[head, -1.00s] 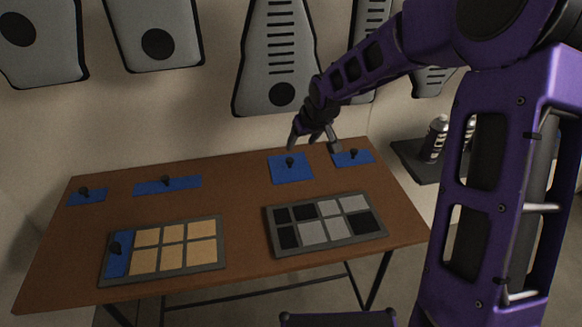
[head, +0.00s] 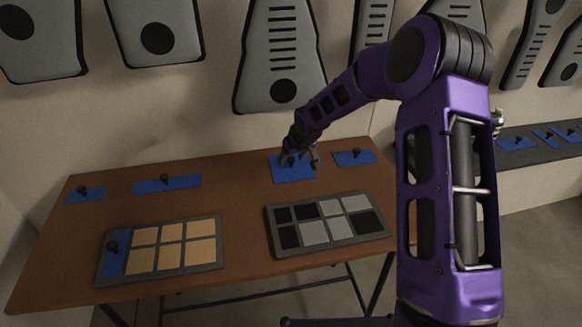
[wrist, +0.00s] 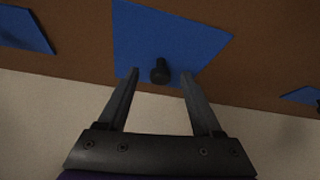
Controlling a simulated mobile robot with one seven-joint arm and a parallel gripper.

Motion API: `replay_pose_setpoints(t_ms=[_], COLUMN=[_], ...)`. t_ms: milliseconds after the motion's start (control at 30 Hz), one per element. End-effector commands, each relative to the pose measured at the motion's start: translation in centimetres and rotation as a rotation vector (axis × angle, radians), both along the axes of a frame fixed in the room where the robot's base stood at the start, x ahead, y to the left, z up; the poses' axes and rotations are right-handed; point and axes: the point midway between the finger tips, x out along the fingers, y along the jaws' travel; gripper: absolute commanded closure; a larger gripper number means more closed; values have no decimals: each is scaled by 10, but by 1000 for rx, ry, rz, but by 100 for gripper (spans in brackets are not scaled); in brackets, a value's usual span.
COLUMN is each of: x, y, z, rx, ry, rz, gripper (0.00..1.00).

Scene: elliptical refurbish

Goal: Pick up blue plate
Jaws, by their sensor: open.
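Several blue plates with dark knobs lie on the brown table. The square blue plate (head: 292,174) at the table's back right is below my gripper (head: 299,160). It also fills the upper middle of the wrist view (wrist: 165,40). My gripper is open there, its two fingers (wrist: 158,88) on either side of the plate's dark knob (wrist: 160,71). The knob appears just ahead of the gap, and I see no contact. Other blue plates lie at the back right (head: 354,158), back middle (head: 167,184) and back left (head: 84,195). One more (head: 113,255) sits in the left tray.
The left tray (head: 219,252) holds tan squares beside its blue plate. The right tray (head: 273,241) holds grey and black squares. A grey shelf (head: 530,155) at the right carries more blue plates. Grey panels (head: 282,55) hang on the wall behind the table.

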Motion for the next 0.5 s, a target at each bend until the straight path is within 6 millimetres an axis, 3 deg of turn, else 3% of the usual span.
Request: replay_pose_setpoints(t_ms=[167, 200, 500], x=[0, 0, 0], y=[0, 0, 0], z=[0, 0, 0], rx=[0, 0, 0], ry=[0, 0, 0], rz=[0, 0, 1], gripper=[33, 37, 91])
